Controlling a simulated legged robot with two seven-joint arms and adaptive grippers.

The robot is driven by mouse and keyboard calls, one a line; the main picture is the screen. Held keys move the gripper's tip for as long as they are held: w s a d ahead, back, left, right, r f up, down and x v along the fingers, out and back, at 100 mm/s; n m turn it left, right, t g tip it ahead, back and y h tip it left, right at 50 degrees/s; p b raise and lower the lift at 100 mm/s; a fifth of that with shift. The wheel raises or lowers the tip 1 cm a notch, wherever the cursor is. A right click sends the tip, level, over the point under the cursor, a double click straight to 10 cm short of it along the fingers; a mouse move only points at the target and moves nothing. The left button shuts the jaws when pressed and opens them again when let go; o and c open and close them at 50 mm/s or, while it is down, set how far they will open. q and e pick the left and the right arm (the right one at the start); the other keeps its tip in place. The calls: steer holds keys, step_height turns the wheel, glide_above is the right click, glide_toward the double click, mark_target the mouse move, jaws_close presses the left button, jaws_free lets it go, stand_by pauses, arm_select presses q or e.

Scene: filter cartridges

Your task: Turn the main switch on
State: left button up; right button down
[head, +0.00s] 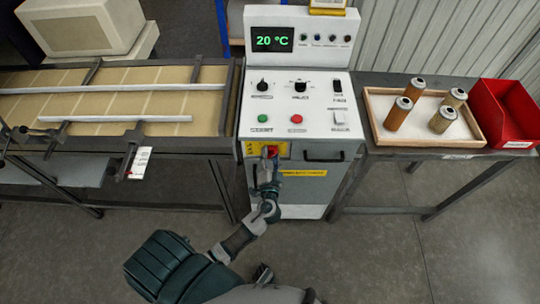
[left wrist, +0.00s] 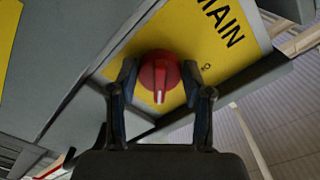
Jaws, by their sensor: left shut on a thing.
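The main switch is a red rotary knob (head: 271,151) on a yellow plate on the front of the grey-white machine (head: 318,210). In the left wrist view the red knob (left wrist: 160,72) shows a white mark pointing to the bottom of the picture. The yellow plate (left wrist: 205,48) there reads MAIN, with a small sign below the word that is too small to read. My left gripper (head: 269,163) is at the knob; in the left wrist view its two fingers (left wrist: 159,85) are shut on the knob, one at each side.
The machine's lit display (head: 272,39) reads 20 °C above knobs and buttons. A drawer-type handle (head: 323,156) is right of the switch. A wooden tray (head: 455,147) with several cartridges and a red bin (head: 503,112) are right. A conveyor table (head: 100,78) is left.

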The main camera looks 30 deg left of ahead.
arm_select(q)
steer(key=o, duration=0.8)
steer(key=shift+d, duration=0.1)
steer(key=o, duration=0.4)
steer(key=shift+w, duration=0.1)
steer(key=shift+c, duration=0.2)
steer(key=shift+d, duration=0.15)
steer(key=v, duration=1.2)
